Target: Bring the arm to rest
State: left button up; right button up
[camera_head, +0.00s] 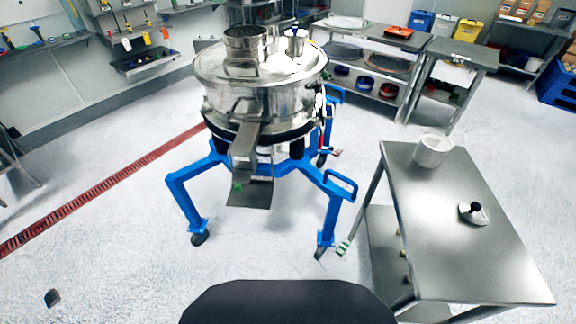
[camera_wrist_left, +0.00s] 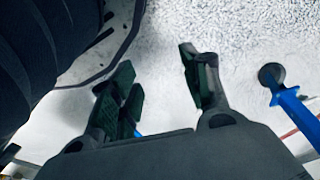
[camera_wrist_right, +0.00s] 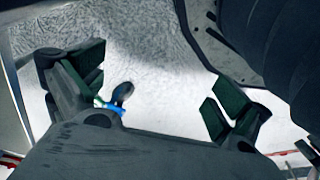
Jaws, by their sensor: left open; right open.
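My left gripper (camera_wrist_left: 160,85) shows in the left wrist view with its green-padded fingers apart and nothing between them. It hangs over the pale floor beside my own dark body. My right gripper (camera_wrist_right: 150,90) shows in the right wrist view, also with fingers apart and empty over the floor. Neither gripper shows in the head view. The steel powder sifter (camera_head: 262,85) stands on its blue wheeled frame (camera_head: 185,190) in the head view. A blue leg with a caster (camera_wrist_left: 285,90) shows at the right of the left wrist view. Neither gripper touches anything.
Steel benches (camera_head: 370,65) line the back. A red floor drain (camera_head: 100,190) runs at the left. Open floor lies between.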

pick_arm(q)
jog(key=s+a+r+p, duration=0.1)
jog(key=s+a+p, duration=0.2)
jog(key=s+p, duration=0.5)
jog(key=s+a+g+p, duration=0.1)
jog(key=s+a+p, duration=0.2)
jog(key=s+p, duration=0.5)
jog(key=shift+s+r+y, duration=0.3)
jog(key=shift+s+r, duration=0.1)
jog(key=shift+s, duration=0.6)
pick_arm(e)
jog(key=s+d+r, duration=0.1)
jog(key=s+d, duration=0.2)
jog(key=s, duration=0.6)
jog(key=s+d+g, duration=0.1)
jog(key=s+d, duration=0.2)
jog(key=s, duration=0.6)
jog(key=shift+r+h, duration=0.3)
jog(key=shift+r, duration=0.1)
pick_arm(q)
notch_tip(320, 180, down, 5)
jog(key=b, duration=0.4)
jog(key=shift+r+b, duration=0.2)
jog(key=shift+b, duration=0.2)
pick_arm(e)
notch_tip(320, 180, down, 5)
jog(key=shift+r, duration=0.2)
